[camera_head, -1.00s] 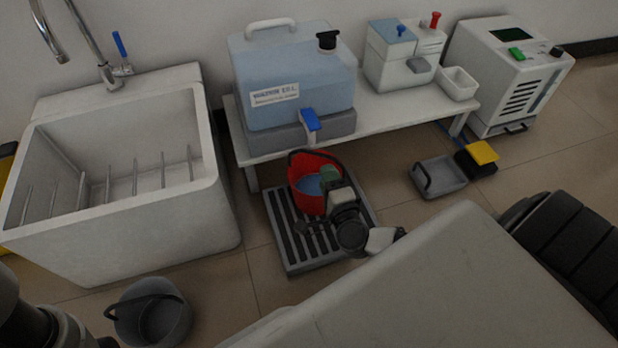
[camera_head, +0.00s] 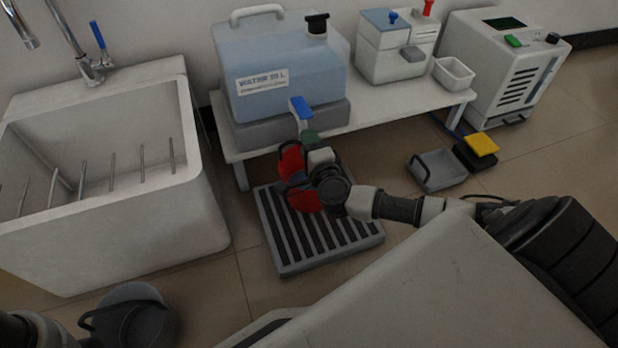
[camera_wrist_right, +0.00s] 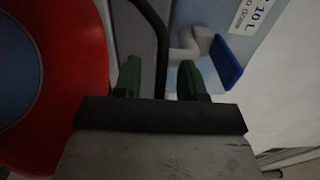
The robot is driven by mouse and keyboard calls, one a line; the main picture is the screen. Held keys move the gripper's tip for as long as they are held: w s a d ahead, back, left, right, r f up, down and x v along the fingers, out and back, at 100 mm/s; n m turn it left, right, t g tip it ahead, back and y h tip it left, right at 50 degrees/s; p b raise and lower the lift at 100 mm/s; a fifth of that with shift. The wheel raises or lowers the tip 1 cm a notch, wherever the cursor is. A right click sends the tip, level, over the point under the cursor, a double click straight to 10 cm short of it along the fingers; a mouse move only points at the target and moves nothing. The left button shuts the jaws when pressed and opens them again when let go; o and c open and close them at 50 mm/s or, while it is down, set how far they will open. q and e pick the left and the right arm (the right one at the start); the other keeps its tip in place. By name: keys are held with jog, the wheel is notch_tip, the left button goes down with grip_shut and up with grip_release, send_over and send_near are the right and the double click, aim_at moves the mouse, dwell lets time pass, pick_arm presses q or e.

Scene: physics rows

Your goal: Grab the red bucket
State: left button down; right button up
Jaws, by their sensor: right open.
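The red bucket (camera_head: 305,200) stands on the slatted grey drain tray (camera_head: 290,266) under the bench's front edge, largely hidden behind my right wrist in the head view. In the right wrist view, the bucket's red rim (camera_wrist_right: 92,75) and blue inside fill the left side. My right gripper (camera_head: 309,136) is over the bucket, its green fingertips near the blue tap. In the right wrist view the open gripper (camera_wrist_right: 160,78) has the bucket's dark handle (camera_wrist_right: 158,30) running between its fingers, though contact cannot be judged. My left gripper is out of view.
A blue water tank (camera_head: 270,75) with a blue-handled tap (camera_head: 301,108) stands on the white bench (camera_head: 385,107), close to my right gripper. A sink (camera_head: 105,230) is at left, a grey bucket (camera_head: 130,318) at lower left. A grey bin (camera_head: 436,172) and yellow pedal (camera_head: 482,144) lie right.

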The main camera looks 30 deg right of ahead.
grip_shut()
dwell(1.2)
